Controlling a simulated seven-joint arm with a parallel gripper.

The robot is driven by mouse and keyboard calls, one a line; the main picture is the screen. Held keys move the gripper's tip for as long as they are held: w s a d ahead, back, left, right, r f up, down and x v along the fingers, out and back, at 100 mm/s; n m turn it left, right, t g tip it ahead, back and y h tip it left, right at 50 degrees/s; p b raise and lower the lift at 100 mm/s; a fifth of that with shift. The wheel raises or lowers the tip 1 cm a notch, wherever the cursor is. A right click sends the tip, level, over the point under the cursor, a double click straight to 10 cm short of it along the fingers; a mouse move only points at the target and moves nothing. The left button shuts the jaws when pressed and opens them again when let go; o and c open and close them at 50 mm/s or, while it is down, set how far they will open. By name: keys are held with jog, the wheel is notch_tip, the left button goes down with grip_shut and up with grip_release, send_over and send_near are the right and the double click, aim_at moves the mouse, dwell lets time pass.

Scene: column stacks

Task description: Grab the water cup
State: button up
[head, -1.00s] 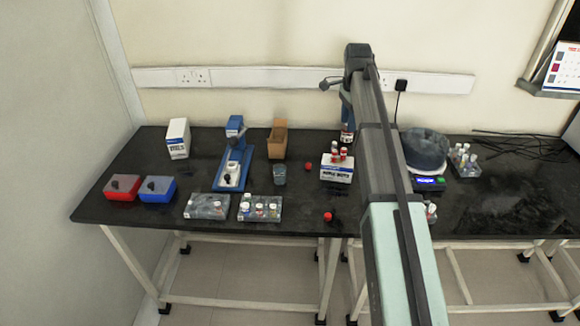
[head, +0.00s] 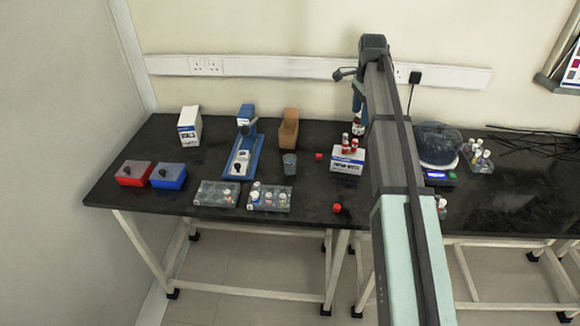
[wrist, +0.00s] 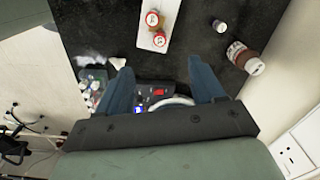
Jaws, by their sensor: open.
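The likely water cup (head: 289,163) is a small grey-blue, see-through cup standing upright on the black bench, right of a blue device and in front of a brown cardboard box. I cannot make out any water in it. My gripper (wrist: 161,68) is open, with two blue fingers apart over the bench's scale area in the wrist view. In the head view, the gripper is mostly hidden by my arm, at the back of the bench, well right of the cup and apart from it. I cannot identify the cup in the wrist view.
A blue device (head: 243,155) stands left of the cup; the brown cardboard box (head: 289,130) stands behind it. A white box with red-capped vials (head: 346,163) lies to its right. Clear racks (head: 270,203) stand in front. A scale (head: 438,178) stands right of my arm.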

jog(key=shift+o, duration=0.6)
jog(key=shift+a, duration=0.1)
jog(key=n, duration=0.2)
send_near(290, 164)
notch_tip(290, 164, up, 2)
jog(key=w, duration=0.3)
notch_tip(290, 164, down, 9)
jog(key=m, duration=0.9)
jog(key=shift+a+r+m, duration=0.1)
jog(key=shift+r+m, duration=0.05)
jog(key=shift+m, duration=0.25)
jog(key=shift+s+f, duration=0.2)
jog(key=shift+f, duration=1.15)
jog(key=shift+s+f, duration=0.15)
jog(key=shift+f, duration=1.15)
jog(key=c, duration=1.1)
